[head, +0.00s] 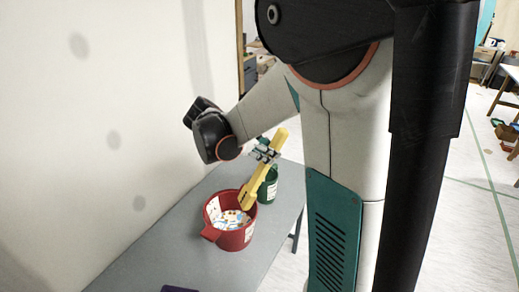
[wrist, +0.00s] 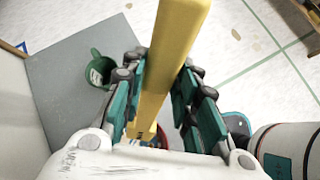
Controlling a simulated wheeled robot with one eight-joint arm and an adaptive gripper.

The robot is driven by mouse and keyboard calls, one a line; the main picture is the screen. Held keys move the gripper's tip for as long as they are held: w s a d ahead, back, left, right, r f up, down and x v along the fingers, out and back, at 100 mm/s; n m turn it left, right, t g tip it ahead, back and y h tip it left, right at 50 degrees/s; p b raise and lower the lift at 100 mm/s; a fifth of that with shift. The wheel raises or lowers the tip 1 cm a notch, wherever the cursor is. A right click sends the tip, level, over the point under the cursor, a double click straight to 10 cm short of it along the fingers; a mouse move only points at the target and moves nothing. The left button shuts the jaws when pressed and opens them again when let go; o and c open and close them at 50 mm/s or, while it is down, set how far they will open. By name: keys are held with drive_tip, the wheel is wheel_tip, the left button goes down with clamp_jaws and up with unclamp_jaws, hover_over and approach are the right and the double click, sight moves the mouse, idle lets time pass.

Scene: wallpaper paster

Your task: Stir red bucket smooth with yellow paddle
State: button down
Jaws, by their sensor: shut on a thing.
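The red bucket (head: 236,236) stands on the grey table in the head view. Pale contents with coloured flecks show inside it. Only a sliver of its red rim shows in the wrist view, behind my gripper. The yellow paddle (head: 279,142) is tilted, its lower end at the bucket's right rim; whether it touches the contents I cannot tell. My gripper (head: 265,152) is shut on the paddle above the bucket. In the wrist view the paddle (wrist: 176,50) runs between the teal fingers of my gripper (wrist: 155,95).
A green container (head: 268,186) stands on the table (head: 180,240) just behind the bucket; it also shows in the wrist view (wrist: 98,70). A white wall (head: 90,120) runs along the table's left side. A dark object (head: 178,289) lies at the near edge.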

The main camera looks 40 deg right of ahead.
sight(249, 187)
drive_tip(key=f, duration=0.1)
drive_tip(key=b, duration=0.1)
drive_tip(key=f, duration=0.1)
drive_tip(key=shift+w+a+f+b, duration=0.35)
drive_tip(key=shift+a+b, duration=0.05)
drive_tip(key=shift+w+a+f+b, duration=0.6)
drive_tip(key=shift+f+b, duration=1)
drive_tip(key=shift+f, duration=0.45)
drive_tip(key=shift+w+a+f+b, duration=0.55)
drive_tip(key=shift+a+f+b, duration=0.2)
drive_tip(key=shift+f+b, duration=1.1)
drive_tip(key=shift+w+a+f+b, duration=0.6)
drive_tip(key=shift+f+b, duration=0.75)
drive_tip(key=shift+f, duration=0.9)
